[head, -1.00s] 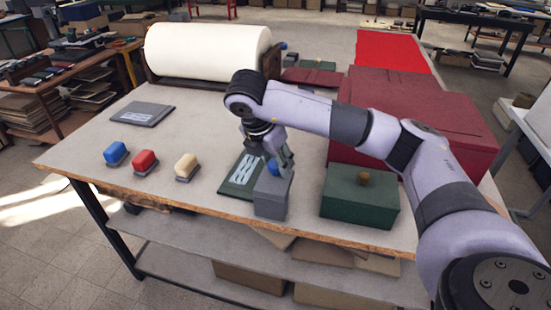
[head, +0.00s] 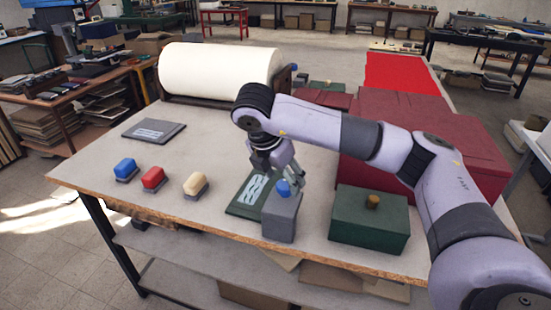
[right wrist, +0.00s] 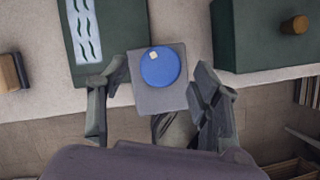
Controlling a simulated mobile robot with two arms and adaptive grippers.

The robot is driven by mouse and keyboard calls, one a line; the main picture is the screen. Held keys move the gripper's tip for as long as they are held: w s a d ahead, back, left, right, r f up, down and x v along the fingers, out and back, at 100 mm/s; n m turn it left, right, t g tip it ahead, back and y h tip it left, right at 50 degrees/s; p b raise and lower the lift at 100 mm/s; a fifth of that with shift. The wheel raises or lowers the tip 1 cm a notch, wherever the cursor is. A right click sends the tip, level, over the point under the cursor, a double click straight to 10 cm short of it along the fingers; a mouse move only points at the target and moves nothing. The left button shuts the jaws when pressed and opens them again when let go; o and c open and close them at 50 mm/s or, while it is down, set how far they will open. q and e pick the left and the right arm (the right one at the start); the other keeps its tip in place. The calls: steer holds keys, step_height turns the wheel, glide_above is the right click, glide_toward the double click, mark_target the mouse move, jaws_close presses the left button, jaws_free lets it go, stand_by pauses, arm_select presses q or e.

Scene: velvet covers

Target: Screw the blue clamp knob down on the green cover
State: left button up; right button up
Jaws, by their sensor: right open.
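The blue clamp knob (head: 284,188) sits on top of a grey block (head: 281,220) at the table's front edge. In the right wrist view the round knob (right wrist: 161,67) has a small pale mark near its top edge. The flat green cover (head: 243,207) with a white wavy pattern lies just left of the block; it also shows in the right wrist view (right wrist: 113,50). My right gripper (head: 285,173) is open over the knob. In the right wrist view its fingers stand on either side of the block, clear of the knob. My left gripper is not in view.
A green box with a brass knob (head: 368,230) stands close right of the block, with large dark red boxes (head: 420,125) behind. Blue, red and cream brushes (head: 153,178) and a grey cover (head: 153,130) lie left. A white roll (head: 220,70) stands at the back.

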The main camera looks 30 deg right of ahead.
steer(key=v, duration=1)
